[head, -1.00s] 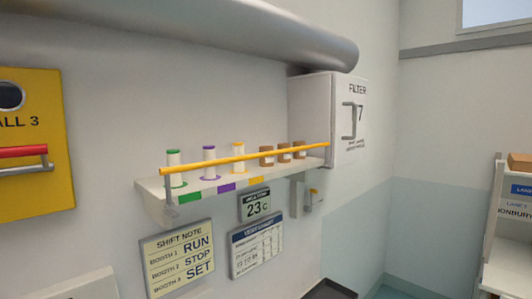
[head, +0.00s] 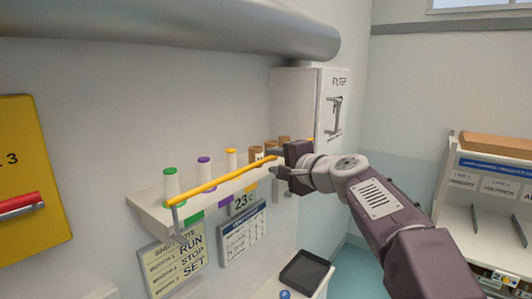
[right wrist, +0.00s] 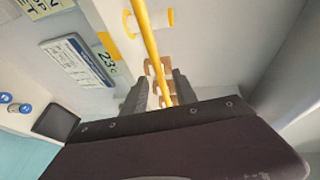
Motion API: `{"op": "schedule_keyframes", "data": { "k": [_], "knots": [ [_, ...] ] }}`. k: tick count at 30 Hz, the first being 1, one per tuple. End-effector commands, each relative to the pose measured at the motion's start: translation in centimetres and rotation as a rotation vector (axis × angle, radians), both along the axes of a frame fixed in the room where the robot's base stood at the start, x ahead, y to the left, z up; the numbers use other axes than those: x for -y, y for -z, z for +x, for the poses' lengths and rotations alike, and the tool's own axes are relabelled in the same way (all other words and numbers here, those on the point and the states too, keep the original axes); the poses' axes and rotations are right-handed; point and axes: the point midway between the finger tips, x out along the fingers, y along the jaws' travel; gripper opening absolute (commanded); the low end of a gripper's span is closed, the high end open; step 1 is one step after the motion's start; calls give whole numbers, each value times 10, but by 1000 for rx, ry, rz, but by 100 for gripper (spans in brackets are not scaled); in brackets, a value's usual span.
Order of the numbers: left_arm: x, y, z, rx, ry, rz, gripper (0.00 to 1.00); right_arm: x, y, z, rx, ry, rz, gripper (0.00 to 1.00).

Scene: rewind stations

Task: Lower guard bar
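The yellow guard bar (head: 218,182) runs along the front of the wall shelf, held above the shelf's front edge by a grey end bracket at its left. My right gripper (head: 274,166) is at the right part of the bar, its fingers pointing left toward the shelf. In the right wrist view the bar (right wrist: 148,40) passes between the two spread dark fingers (right wrist: 160,92); I cannot tell whether either finger touches it. The bar's right part is partly hidden behind the gripper. My left gripper is out of view.
The shelf (head: 150,203) carries white bottles with green, purple and yellow caps, and several brown-topped containers (head: 256,152). A white filter cabinet (head: 295,95) stands at its right end. A large grey pipe (head: 180,30) runs above. A black tray (head: 305,270) lies below right.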

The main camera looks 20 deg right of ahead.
Motion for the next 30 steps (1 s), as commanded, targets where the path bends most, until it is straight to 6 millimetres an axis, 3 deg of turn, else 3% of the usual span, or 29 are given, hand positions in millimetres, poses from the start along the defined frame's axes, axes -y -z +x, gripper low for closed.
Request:
{"op": "schedule_keyframes", "data": {
  "k": [1, 6, 16, 20, 30],
  "knots": [
    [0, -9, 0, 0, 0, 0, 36, -3, -2, 10, -3, -3, 1, 34],
    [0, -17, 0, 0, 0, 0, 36, -9, 4, 34, -1, -1, 0, 34],
    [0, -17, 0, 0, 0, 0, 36, -11, 8, 41, 0, 0, -1, 34],
    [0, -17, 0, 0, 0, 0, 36, -11, 8, 41, 0, 0, -1, 1],
    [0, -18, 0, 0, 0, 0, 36, -11, 8, 41, 1, 0, -2, 0]
  ]
}}
